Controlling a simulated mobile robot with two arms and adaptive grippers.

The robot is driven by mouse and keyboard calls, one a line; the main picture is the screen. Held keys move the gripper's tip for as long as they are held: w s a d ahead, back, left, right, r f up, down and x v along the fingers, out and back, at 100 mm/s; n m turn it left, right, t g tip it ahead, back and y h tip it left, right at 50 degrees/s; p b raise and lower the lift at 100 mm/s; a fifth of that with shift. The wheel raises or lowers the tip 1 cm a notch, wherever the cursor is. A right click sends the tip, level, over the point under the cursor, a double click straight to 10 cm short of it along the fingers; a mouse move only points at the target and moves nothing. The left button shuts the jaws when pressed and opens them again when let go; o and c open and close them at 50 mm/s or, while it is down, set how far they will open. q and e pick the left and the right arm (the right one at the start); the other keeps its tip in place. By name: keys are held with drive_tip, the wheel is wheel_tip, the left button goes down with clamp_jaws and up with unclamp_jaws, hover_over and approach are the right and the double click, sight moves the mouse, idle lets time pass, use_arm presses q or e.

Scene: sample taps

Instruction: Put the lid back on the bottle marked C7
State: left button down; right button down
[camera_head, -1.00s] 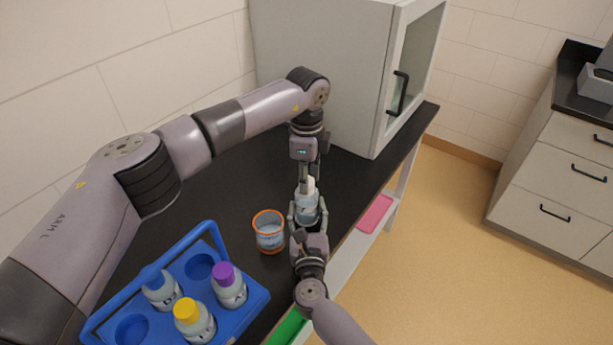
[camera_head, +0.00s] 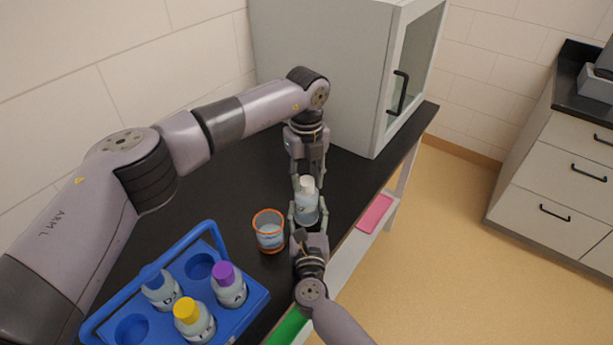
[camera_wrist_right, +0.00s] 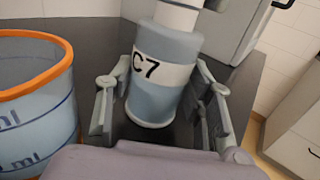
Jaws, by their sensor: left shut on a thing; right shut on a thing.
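The bottle marked C7 (camera_head: 306,207) stands upright; its label also shows in the right wrist view (camera_wrist_right: 165,75). My right gripper (camera_head: 307,217) is shut around the bottle's body, with one finger on each side. A white lid (camera_head: 307,184) is at the top of the bottle, upright and in line with it; its lower part shows in the right wrist view (camera_wrist_right: 177,17). My left gripper (camera_head: 308,181) points down from above and is shut on the lid. I cannot tell how tightly the lid sits on the neck.
A beaker with an orange rim (camera_head: 268,231) stands close left of the bottle. A blue carrier (camera_head: 255,302) holds several bottles, including yellow-capped (camera_head: 195,320) and purple-capped (camera_head: 229,286) ones. A white cabinet (camera_head: 325,70) stands behind. The black bench's right edge is near.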

use_arm(q)
drive_tip(key=m, duration=0.4)
drive_tip(key=shift+w, duration=0.15)
drive_tip(key=m, duration=0.3)
drive_tip(key=shift+m, duration=0.4)
drive_tip(key=m, duration=0.3)
drive_tip(key=shift+m, duration=0.4)
drive_tip(key=m, duration=0.3)
drive_tip(key=shift+m, duration=0.3)
drive_tip(key=m, duration=0.3)
drive_tip(key=shift+m, duration=0.4)
drive_tip(key=m, duration=0.3)
drive_tip(key=shift+m, duration=0.4)
drive_tip(key=m, duration=0.3)
drive_tip(key=shift+m, duration=0.3)
drive_tip(key=m, duration=0.4)
drive_tip(key=c, duration=1.2)
unclamp_jaws()
